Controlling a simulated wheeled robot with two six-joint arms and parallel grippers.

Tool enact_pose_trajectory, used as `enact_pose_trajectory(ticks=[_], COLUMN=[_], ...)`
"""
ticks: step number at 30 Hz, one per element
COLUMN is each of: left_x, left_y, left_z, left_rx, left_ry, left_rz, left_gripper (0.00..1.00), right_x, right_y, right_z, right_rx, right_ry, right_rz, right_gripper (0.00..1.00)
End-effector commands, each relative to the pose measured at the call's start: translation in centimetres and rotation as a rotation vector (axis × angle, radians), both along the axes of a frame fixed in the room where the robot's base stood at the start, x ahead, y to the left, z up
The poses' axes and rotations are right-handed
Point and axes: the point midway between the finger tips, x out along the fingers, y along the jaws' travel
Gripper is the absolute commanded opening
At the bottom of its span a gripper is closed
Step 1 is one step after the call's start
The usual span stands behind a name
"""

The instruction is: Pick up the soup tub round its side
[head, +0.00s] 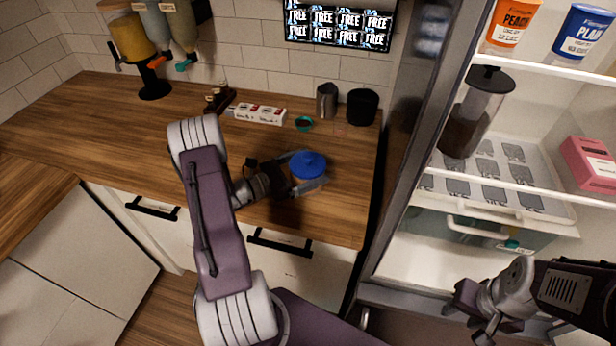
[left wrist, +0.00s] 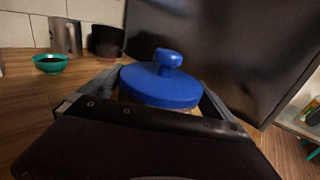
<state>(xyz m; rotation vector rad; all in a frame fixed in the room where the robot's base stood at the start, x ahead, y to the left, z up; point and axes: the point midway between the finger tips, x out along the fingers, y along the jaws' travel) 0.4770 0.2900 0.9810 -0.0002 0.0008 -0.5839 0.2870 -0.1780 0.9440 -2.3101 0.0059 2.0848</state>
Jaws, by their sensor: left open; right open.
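The soup tub (head: 307,168) stands on the wooden counter near its front right, with a blue knobbed lid. In the left wrist view its blue lid (left wrist: 161,86) shows close up, and most of its side is hidden behind my gripper. My left gripper (head: 308,176) is open, with its fingers on either side of the tub. I cannot tell whether the fingers touch it. My right gripper (head: 482,318) is open and empty, low at the right in front of the fridge.
Behind the tub on the counter (head: 120,115) are a green bowl (head: 304,124), a metal cup (head: 327,100), a black container (head: 362,106) and a white box (head: 258,115). The open fridge (head: 407,262) stands to the right. The counter's left part is mostly clear.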

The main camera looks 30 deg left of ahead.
Motion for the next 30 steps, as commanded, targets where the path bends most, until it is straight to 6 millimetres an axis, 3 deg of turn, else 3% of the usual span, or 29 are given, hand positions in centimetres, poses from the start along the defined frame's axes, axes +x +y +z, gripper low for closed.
enact_pose_trajectory(ticks=[2, 9, 19, 26, 30], left_x=[0.0, 0.0, 0.0, 0.0, 1.4], left_y=[0.0, 0.0, 0.1, 0.1, -2.7], left_z=[0.0, 0.0, 0.7, 4.2, 5.9], left_rx=[0.000, 0.000, 0.001, 0.005, 0.002], left_ry=[0.000, 0.000, -0.003, -0.006, -0.005], left_rz=[0.000, 0.000, 0.000, 0.000, -0.007], left_gripper=[1.00, 0.33, 0.31, 0.31, 0.31], right_x=[0.0, 0.0, 0.0, 0.0, 0.0], right_y=[0.0, 0.0, 0.0, 0.0, 0.0], right_z=[0.0, 0.0, 0.0, 0.2, 0.0], right_rx=[0.000, 0.000, 0.000, 0.000, 0.000], right_ry=[0.000, 0.000, 0.000, 0.000, 0.000], right_rz=[0.000, 0.000, 0.000, 0.000, 0.000], right_gripper=[0.41, 0.41, 0.41, 0.41, 0.41])
